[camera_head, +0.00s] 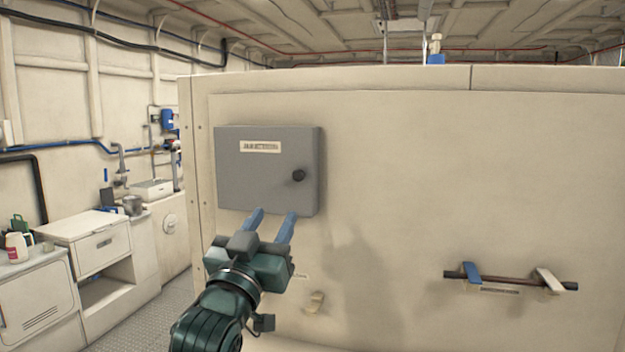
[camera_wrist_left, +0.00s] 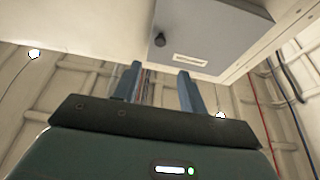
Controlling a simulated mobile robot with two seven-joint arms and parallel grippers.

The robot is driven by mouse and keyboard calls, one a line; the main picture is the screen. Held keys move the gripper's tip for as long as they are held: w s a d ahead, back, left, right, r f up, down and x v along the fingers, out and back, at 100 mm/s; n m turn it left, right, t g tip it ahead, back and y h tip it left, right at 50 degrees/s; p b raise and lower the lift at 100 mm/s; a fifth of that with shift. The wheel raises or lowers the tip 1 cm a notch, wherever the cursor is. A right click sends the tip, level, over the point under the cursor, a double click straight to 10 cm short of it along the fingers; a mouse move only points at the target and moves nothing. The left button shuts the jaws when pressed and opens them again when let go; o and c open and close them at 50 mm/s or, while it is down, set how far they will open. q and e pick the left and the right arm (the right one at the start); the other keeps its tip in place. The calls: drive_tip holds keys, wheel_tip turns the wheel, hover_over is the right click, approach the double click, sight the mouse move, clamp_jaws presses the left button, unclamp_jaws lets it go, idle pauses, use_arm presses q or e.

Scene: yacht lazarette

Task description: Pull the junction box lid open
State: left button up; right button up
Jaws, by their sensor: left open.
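The grey junction box (camera_head: 255,180) is mounted on the cream panel, left of the middle in the head view. Its lid looks closed, with a label plate (camera_head: 260,147) near the top and a dark round knob (camera_head: 298,176) on the right side. In the left wrist view the box (camera_wrist_left: 215,30), its knob (camera_wrist_left: 160,40) and its label (camera_wrist_left: 190,60) show beyond the fingers. My left gripper (camera_head: 273,218) is open and empty, its blue fingers at the box's lower edge, below and left of the knob. I cannot tell whether they touch the box. My right gripper is not in view.
A dark bar (camera_head: 515,283) with a blue lever (camera_head: 471,272) and a pale lever (camera_head: 549,281) sits low on the panel at right. A small pale hook (camera_head: 315,302) is below the box. Cabinets (camera_head: 95,245) stand at left. The panel right of the box is clear.

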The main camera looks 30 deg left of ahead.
sight(297, 176)
use_arm(q)
drive_tip(key=p+x, duration=0.3)
drive_tip(key=x, duration=0.9)
drive_tip(key=shift+f, duration=0.1)
drive_tip(key=shift+c, duration=0.5)
clamp_jaws()
